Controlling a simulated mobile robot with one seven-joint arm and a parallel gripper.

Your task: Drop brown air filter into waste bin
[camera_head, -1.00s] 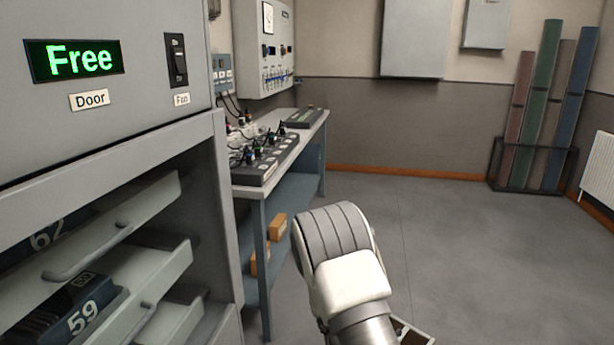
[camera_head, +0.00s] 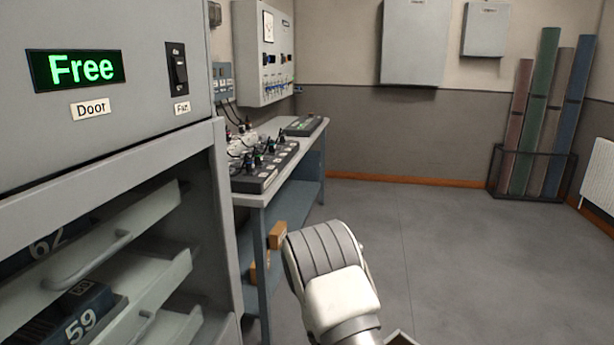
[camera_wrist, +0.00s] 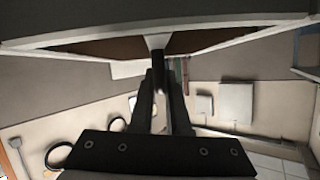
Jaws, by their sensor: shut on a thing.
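The brown air filter (camera_wrist: 95,47), a brown panel in a pale frame, spans the top of the wrist view. My gripper (camera_wrist: 163,78) is shut on its near edge, around the middle of that side. In the head view only a small pale-edged corner of the filter (camera_head: 401,339) shows at the bottom, beside my arm. My gripper is out of sight in the head view. I see no waste bin in either view.
A grey cabinet (camera_head: 120,150) with partly open drawers stands close on the left. Behind it is a workbench (camera_head: 262,196) with fader consoles. A rack of coloured rolls (camera_head: 532,185) stands at the back right. The floor (camera_head: 450,260) in between is clear.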

